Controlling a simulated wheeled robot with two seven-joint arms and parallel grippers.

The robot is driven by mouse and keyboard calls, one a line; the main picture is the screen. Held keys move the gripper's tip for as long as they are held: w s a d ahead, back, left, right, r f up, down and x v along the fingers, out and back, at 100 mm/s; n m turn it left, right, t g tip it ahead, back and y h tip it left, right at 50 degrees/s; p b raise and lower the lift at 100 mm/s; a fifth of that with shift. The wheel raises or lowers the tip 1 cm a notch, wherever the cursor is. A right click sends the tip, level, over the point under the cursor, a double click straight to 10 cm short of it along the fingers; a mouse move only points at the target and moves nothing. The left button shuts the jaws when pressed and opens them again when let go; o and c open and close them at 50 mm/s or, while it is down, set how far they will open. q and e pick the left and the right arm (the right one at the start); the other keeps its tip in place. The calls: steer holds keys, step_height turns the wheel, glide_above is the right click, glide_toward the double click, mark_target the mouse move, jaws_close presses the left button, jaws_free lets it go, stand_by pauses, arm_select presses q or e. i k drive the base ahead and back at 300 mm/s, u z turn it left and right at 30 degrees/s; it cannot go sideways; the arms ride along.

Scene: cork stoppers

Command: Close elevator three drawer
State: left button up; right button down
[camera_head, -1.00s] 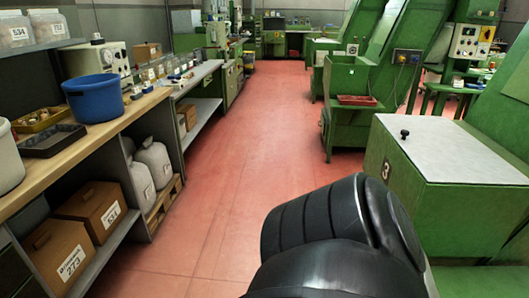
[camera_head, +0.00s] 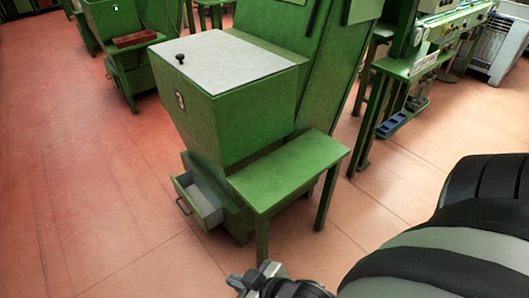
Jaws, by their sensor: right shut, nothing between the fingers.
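Elevator three (camera_head: 160,100) is a green box-shaped machine with a grey-white lid (camera_head: 225,57) and a "3" label on its left corner. Its drawer (camera_head: 208,204), low down under the box, is pulled out toward the lower left. The drawer is pale inside and has a dark handle (camera_head: 183,206) on its front. My right gripper (camera_head: 240,281) is at the bottom edge, shut and empty, apart from the drawer and nearer to me; part of it is cut off by the frame. My left gripper is not in view.
A green side table (camera_head: 290,170) stands against the elevator, right of the drawer, with legs on the floor. Another green machine with a red tray (camera_head: 135,38) is behind at the left. A workbench (camera_head: 425,63) is at the right. Red floor (camera_head: 100,210) left of the drawer is clear.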

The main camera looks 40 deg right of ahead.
mark_target(207, 216)
steer(key=u, duration=1.45)
steer(key=i, duration=1.45)
steer(key=z, duration=3.2)
steer(key=i, duration=1)
